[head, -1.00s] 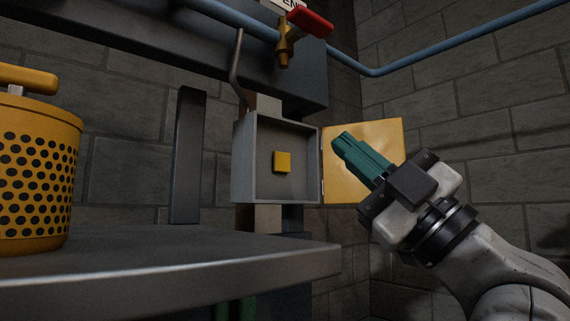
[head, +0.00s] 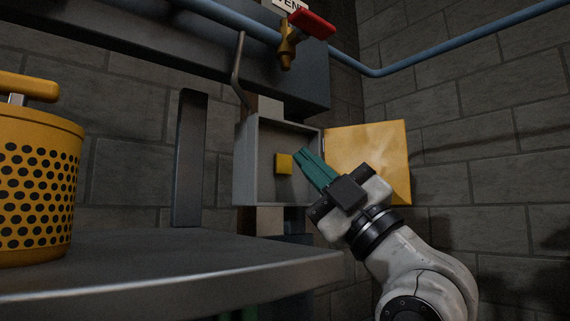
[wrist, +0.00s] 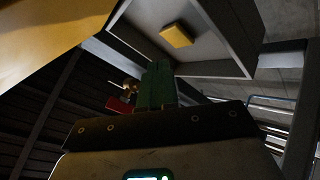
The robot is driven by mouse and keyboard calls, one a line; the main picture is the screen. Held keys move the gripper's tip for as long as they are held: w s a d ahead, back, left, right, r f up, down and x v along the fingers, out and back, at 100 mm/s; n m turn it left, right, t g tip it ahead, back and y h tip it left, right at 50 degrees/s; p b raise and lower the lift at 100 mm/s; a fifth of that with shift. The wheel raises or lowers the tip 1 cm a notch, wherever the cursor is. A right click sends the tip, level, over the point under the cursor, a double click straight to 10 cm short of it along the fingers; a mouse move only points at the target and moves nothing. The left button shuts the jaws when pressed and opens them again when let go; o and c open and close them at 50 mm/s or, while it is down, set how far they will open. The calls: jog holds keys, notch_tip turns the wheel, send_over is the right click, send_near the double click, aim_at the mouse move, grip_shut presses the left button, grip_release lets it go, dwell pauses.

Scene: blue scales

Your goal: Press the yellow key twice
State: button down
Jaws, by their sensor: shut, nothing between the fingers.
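The yellow key (head: 284,164) is a small square block on the back wall of an open grey box (head: 242,165). In the wrist view the key (wrist: 177,36) shows inside the box (wrist: 215,69), beyond the fingertips. My gripper (head: 304,154) has teal fingers, shut and empty. In the head view its tips are just right of the key, in front of the box's right side. A gap shows between tips and key. The gripper also shows in the wrist view (wrist: 158,66). The yellow door (head: 375,150) of the box stands open to the right, partly behind my gripper.
A grey bench (head: 200,275) fills the lower left, with a yellow perforated canister (head: 38,190) on it. A dark upright post (head: 190,160) stands left of the box. Above are a blue pipe (head: 440,48) and a red-handled valve (head: 311,23).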

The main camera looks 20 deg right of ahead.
jog(key=shift+w+a, duration=0.2)
jog(key=shift+w, duration=0.4)
jog(key=shift+w, duration=0.15)
dwell(1.6)
jog(key=shift+w+a, duration=0.1)
jog(key=shift+w, duration=0.15)
jog(key=shift+w+a+b, duration=0.15)
jog(key=shift+w+b, duration=0.15)
jog(key=shift+w, duration=0.05)
dwell(0.7)
jog(key=shift+s, duration=0.15)
jog(key=shift+s+d, duration=0.25)
jog(key=shift+s, duration=0.35)
jog(key=shift+s+d+b, duration=0.2)
jog(key=shift+s+d, duration=0.05)
jog(key=shift+s, duration=0.55)
jog(key=shift+s+d+b, duration=0.2)
jog(key=shift+s+d, duration=0.05)
jog(key=shift+s, duration=0.55)
jog(key=shift+s+d+b, duration=0.2)
jog(key=shift+s+d, duration=0.05)
jog(key=shift+s, duration=0.55)
dwell(1.0)
